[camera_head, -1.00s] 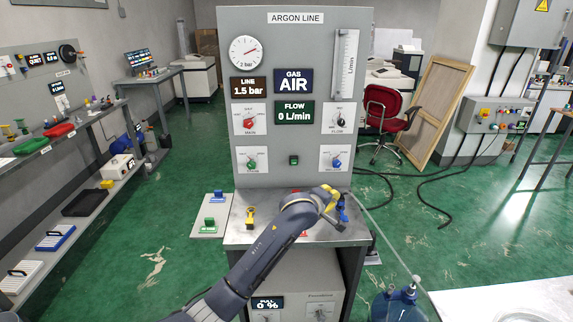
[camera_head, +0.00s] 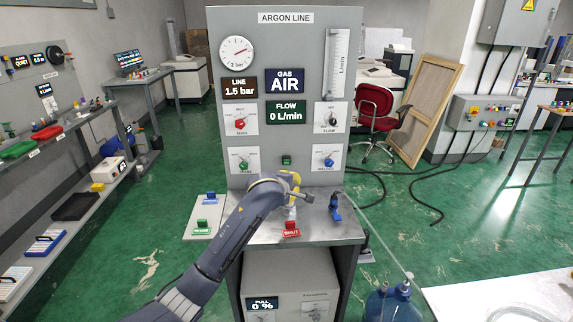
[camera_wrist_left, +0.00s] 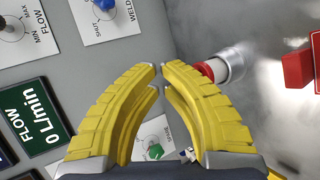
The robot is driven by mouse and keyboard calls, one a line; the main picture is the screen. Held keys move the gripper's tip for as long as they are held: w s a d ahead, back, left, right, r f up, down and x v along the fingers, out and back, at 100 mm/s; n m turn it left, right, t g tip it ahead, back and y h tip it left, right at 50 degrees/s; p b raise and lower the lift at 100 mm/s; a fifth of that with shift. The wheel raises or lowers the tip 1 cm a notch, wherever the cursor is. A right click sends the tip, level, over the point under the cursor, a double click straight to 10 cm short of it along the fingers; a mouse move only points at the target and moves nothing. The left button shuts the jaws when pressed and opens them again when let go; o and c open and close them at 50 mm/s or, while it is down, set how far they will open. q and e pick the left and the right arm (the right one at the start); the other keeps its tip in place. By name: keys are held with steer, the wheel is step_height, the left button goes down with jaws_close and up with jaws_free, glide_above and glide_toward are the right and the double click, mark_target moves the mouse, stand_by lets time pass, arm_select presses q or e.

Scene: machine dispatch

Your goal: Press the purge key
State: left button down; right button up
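The grey argon line panel (camera_head: 305,90) stands upright ahead. A small green key (camera_head: 286,160) sits low in its middle, with no label that I can read. A green knob (camera_head: 243,167) is left of it and a blue knob (camera_head: 329,163) right of it. My left gripper (camera_wrist_left: 160,69) has its two yellow fingertips together, with nothing seen between them. In the head view its yellow part shows just below the green key, in front of the panel; its tips are not clear there. In the wrist view the green knob shows between the fingers. My right gripper is in neither view.
A red SHUT tag (camera_head: 291,229) and a blue-handled valve (camera_head: 335,207) are on the bench (camera_head: 345,233) below the panel. A red part with a silver collar (camera_wrist_left: 222,66) is right of the fingers. A green-handled fitting (camera_head: 202,227) stands at left.

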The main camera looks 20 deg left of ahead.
arm_select(q)
steer(key=w+a, duration=0.3)
steer(key=w, duration=0.5)
stand_by(0.4)
steer(key=shift+w+a, duration=0.2)
steer(key=shift+w, duration=0.3)
steer(key=shift+w+a, duration=0.2)
steer(key=shift+w, duration=0.3)
stand_by(2.4)
steer(key=shift+s+d, duration=0.1)
steer(key=shift+s, duration=0.05)
steer(key=shift+s+d, duration=0.25)
steer(key=shift+s, duration=0.5)
steer(key=shift+s+d, duration=0.3)
steer(key=shift+s, duration=0.5)
steer(key=shift+s+d, duration=0.3)
steer(key=shift+s, duration=0.45)
steer(key=shift+s+d, duration=0.3)
steer(key=shift+s, duration=0.5)
